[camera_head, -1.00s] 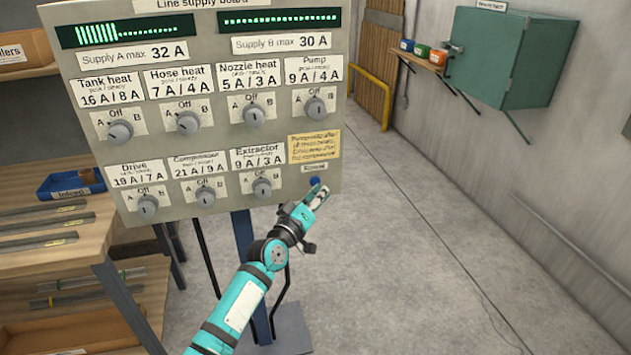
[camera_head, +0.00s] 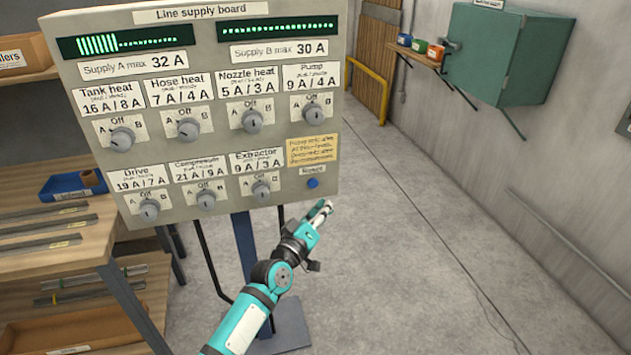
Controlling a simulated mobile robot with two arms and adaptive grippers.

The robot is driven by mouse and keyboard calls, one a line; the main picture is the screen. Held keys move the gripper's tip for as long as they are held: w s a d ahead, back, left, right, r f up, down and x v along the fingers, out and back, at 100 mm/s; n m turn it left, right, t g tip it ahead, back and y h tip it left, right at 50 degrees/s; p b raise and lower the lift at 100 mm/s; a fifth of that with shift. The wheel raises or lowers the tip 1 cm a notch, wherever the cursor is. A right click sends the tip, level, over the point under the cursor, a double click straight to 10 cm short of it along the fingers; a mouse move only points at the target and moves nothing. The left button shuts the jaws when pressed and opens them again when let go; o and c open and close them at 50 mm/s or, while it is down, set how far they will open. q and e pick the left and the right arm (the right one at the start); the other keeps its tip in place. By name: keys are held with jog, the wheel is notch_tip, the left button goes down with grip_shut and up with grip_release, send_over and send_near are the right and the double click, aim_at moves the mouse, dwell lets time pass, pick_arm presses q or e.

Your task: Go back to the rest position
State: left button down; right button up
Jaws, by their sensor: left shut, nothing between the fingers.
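My left gripper (camera_head: 321,212) is shut and empty, just below and right of the lower right corner of the line supply board (camera_head: 207,87). It is apart from the board. The blue round button (camera_head: 312,183) under the "Reset" label shows clear of the gripper. The board has two rows of grey knobs, among them the Pump knob (camera_head: 313,116) and the Drive knob (camera_head: 149,209). Two green bar displays light up at its top, the left one (camera_head: 125,41) and the right one (camera_head: 279,26). My right gripper is not in the view.
A shelf (camera_head: 60,240) with metal strips and a blue bin (camera_head: 73,186) stands at the left. A teal cabinet (camera_head: 507,55) and a small wall shelf (camera_head: 425,56) with pots hang at the right. The grey floor (camera_head: 430,270) right of my arm is clear.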

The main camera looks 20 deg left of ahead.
pick_arm(q)
jog(key=s+a+f+m+g+y, duration=0.1)
jog(key=s+f+g, duration=0.35)
jog(key=f, duration=0.85)
jog(key=s+f+m+g, duration=0.1)
jog(key=s+f+m, duration=0.1)
jog(key=s+f, duration=0.8)
jog(key=s+a+f+m+g+y, duration=0.1)
jog(key=s+f+g, duration=0.3)
jog(key=f, duration=1.1)
jog(key=s+a+f+m+g, duration=0.1)
jog(key=s+f, duration=0.5)
jog(key=s, duration=0.7)
jog(key=s+a+f+m+g+y, duration=0.1)
jog(key=s+f+m+g, duration=0.2)
jog(key=s, duration=1.1)
jog(key=s+f+m+g+y, duration=0.1)
jog(key=s+f+g, duration=0.3)
jog(key=s+f, duration=0.5)
jog(key=s, duration=0.4)
jog(key=shift+s+a+f+m, duration=0.2)
jog(key=shift+a+m, duration=0.2)
